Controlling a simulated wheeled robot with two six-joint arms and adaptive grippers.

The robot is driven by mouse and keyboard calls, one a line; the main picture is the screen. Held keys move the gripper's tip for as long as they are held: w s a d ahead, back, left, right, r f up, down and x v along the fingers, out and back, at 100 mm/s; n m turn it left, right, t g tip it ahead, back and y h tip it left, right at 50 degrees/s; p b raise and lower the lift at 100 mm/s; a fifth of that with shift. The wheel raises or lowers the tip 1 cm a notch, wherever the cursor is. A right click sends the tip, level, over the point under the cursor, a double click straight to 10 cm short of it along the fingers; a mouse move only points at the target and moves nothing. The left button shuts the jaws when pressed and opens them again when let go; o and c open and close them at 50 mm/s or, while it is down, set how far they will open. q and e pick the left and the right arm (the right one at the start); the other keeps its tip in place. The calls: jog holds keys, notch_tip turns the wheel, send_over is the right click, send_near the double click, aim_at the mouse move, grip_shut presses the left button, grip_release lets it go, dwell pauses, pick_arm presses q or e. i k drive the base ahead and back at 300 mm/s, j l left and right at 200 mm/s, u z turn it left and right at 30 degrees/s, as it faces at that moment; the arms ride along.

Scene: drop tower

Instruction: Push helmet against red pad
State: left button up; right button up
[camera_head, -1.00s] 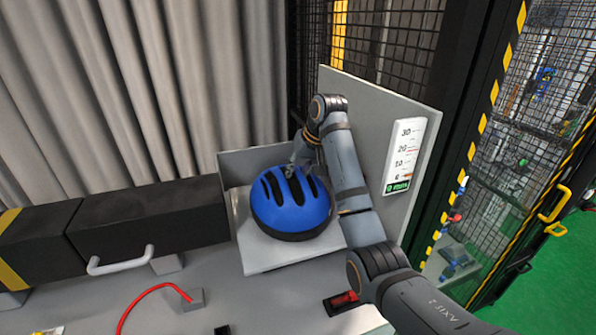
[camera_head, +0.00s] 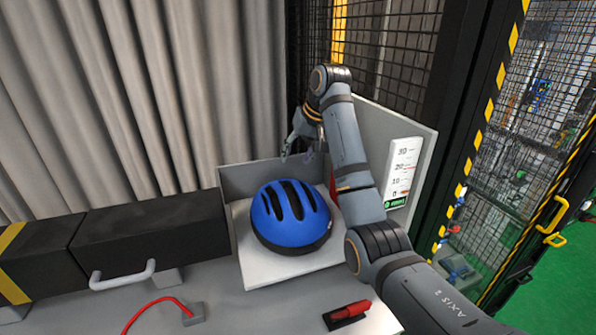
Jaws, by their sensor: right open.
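The blue helmet (camera_head: 288,232) with dark vents sits upright on the pale plate (camera_head: 262,272) in the corner between a low back wall and a tall right panel. A small red patch (camera_head: 333,188), probably the red pad, shows on the right panel side, mostly hidden behind my right arm. The helmet's contact with it cannot be seen clearly. My right gripper (camera_head: 297,155) is open and empty, pointing down above and behind the helmet, apart from it. My left gripper is not in view.
The tall grey panel with a scale (camera_head: 402,170) stands at the right. A black beam with a white handle (camera_head: 122,276) lies left. A red lever (camera_head: 350,310) and a red cable (camera_head: 150,306) are in front. Mesh fencing and a curtain close the back.

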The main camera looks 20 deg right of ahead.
aim_at(289, 217)
jog(key=k, duration=1.1)
